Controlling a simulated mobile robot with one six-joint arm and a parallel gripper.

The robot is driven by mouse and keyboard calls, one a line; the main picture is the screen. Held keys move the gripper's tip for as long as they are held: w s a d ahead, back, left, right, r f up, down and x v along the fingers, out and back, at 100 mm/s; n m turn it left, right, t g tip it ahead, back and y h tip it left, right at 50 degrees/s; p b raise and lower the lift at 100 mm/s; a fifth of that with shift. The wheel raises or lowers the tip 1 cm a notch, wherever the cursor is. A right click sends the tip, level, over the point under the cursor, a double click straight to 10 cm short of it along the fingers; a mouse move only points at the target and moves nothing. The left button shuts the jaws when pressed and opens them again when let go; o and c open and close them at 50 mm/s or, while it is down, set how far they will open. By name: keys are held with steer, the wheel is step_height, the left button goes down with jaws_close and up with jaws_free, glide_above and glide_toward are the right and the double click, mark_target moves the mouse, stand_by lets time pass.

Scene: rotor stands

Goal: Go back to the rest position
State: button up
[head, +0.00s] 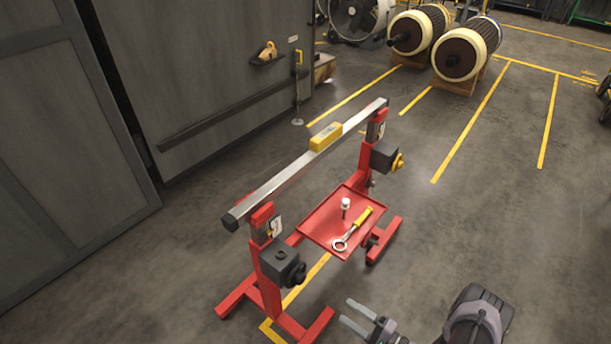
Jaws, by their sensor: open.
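My gripper (352,317) shows at the bottom of the head view, right of the middle. Its two pale grey fingers are apart, with nothing visible between them. It is in front of and below the red stand, and appears apart from it. The stand has two red posts (266,272) with a silver beam (272,186) laid across their tops. A yellow level (326,136) sits on the beam near its middle. A red tray (314,226) between the posts holds a wrench with a yellow handle (362,216) and a small white-topped item (345,204).
Dark adjusting units (283,267) stick out from the posts. A grey panelled wall (200,75) stands at the left. Two large rotors (466,50) rest on wooden blocks at the back, near a fan (352,16). The floor right of the stand, with yellow lines (470,125), is clear.

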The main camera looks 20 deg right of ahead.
steer(key=w+r+n+g+y, duration=0.1)
steer(key=w+r+n+g, duration=0.25)
steer(key=r, duration=0.45)
steer(key=w+r+n+g+y, duration=0.25)
steer(key=r+g, duration=0.25)
steer(key=r, duration=0.4)
steer(key=s+a+r+n+g+h, duration=0.1)
steer(key=a+r+n+g+h, duration=0.2)
steer(key=r, duration=0.6)
steer(key=s+a+r+g+h, duration=0.1)
steer(key=a+r+g+h, duration=0.1)
steer(key=a+r, duration=0.5)
steer(key=s+a+r+t+h, duration=0.2)
steer(key=s+r+h, duration=0.1)
steer(key=s+r, duration=0.4)
steer(key=s+a+r+n+t+h, duration=0.1)
steer(key=s+a+r+t+h, duration=0.1)
steer(key=s+r, duration=0.5)
step_height(320, 180, up, 3)
steer(key=shift+s+a+r+t+h, duration=0.25)
steer(key=shift+t+h, duration=0.3)
steer(key=shift+h, duration=0.7)
steer(key=shift+d, duration=0.2)
